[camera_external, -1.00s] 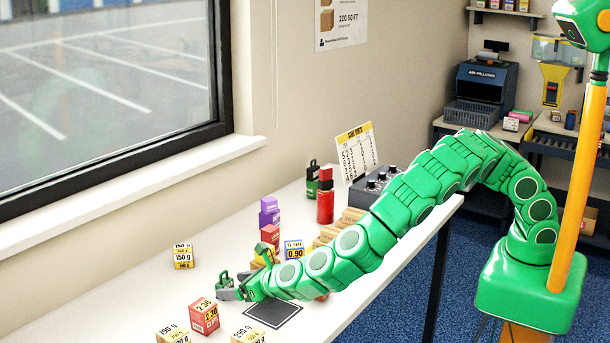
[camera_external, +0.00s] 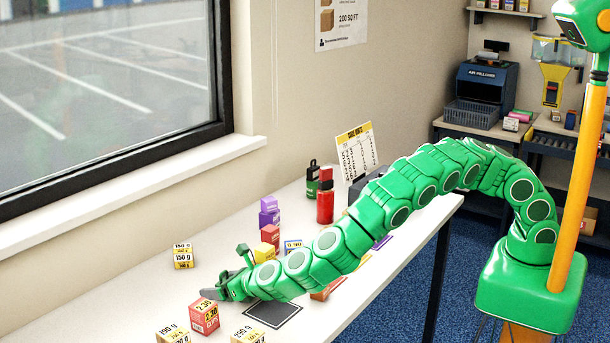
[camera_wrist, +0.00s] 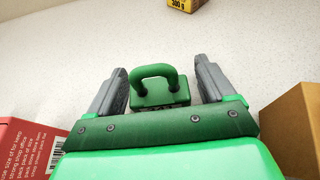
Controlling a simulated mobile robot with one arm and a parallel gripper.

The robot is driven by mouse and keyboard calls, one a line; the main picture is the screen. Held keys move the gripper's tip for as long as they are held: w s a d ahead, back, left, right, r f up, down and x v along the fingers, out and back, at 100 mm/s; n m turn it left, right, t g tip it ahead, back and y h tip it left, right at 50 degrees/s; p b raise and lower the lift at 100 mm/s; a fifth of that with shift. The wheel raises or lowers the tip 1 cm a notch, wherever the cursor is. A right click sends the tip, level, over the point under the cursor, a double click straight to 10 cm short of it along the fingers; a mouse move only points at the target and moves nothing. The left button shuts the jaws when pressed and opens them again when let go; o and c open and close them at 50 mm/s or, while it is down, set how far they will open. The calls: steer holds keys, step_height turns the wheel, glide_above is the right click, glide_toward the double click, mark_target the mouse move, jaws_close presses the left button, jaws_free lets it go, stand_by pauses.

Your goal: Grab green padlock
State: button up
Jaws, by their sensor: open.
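The green padlock (camera_wrist: 160,98) is in the wrist view, its curved shackle toward the far side of the picture and its body close to my palm. My gripper (camera_wrist: 160,66) is open, with one grey finger on each side of the padlock. Gaps show between the padlock and both fingers, wider on the right. In the external view my gripper (camera_external: 226,281) is low over the white table, behind the red price box. The padlock is largely hidden there by my gripper.
The red box (camera_external: 204,316) stands close to my gripper; it also shows in the wrist view (camera_wrist: 28,150). A brown box (camera_wrist: 292,125) is at right there. A yellow 150 g block (camera_external: 183,257) stands toward the window. A dark mat (camera_external: 272,314) lies beside my arm.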

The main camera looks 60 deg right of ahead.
steer(key=c, duration=1.3)
steer(key=shift+r, duration=0.1)
